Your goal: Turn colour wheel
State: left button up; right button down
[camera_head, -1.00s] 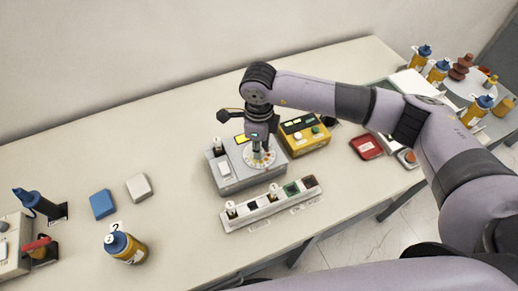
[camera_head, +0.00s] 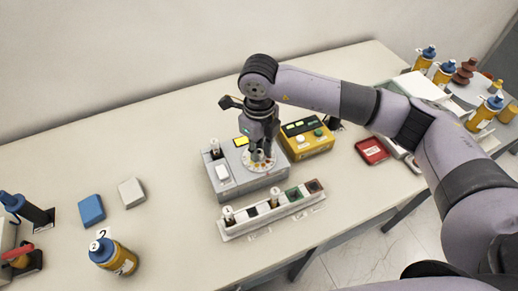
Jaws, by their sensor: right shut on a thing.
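The colour wheel (camera_head: 247,161) is a round pale disc with coloured marks on top of a grey box (camera_head: 226,180) in the middle of the table. My right gripper (camera_head: 259,155) points down over the wheel and is shut on its centre, where the fingers hide part of the disc. The grey box also carries a small vial (camera_head: 216,150), a white block (camera_head: 222,172) and a yellow display (camera_head: 241,142). My left gripper is not in view.
A white rack (camera_head: 238,226) with vials and coloured slots lies just in front of the grey box. A yellow device (camera_head: 307,145) stands right behind it, with a red tray (camera_head: 371,150) further right. A yellow bottle (camera_head: 112,255) and blue block (camera_head: 91,209) are at left.

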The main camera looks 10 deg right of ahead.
jog(key=shift+w+r, duration=0.1)
jog(key=shift+r, duration=0.05)
jog(key=c, duration=1.4)
grip_release()
jog(key=shift+c, duration=0.2)
notch_tip(320, 180, up, 12)
